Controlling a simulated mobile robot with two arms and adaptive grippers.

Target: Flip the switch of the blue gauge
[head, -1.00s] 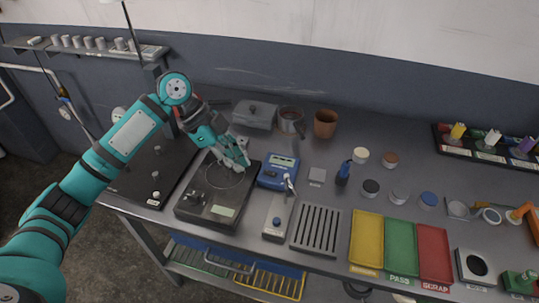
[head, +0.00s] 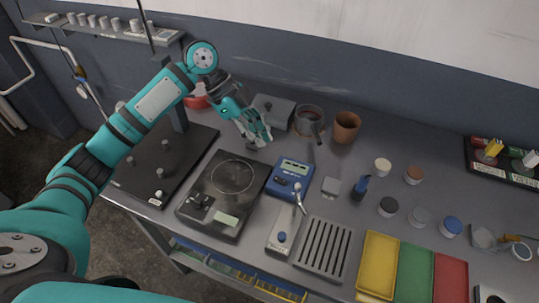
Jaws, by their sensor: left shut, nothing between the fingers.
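The blue gauge (head: 291,179) is a blue box with a pale display along its top edge, on the metal table right of the black hotplate. My right gripper does not show.
The black hotplate (head: 225,205) lies left of the gauge. A lever device (head: 283,235) stands in front of it beside a slotted grey rack (head: 325,250). A grey lidded box (head: 274,112), a pot (head: 309,120) and a brown cup (head: 345,127) stand behind.

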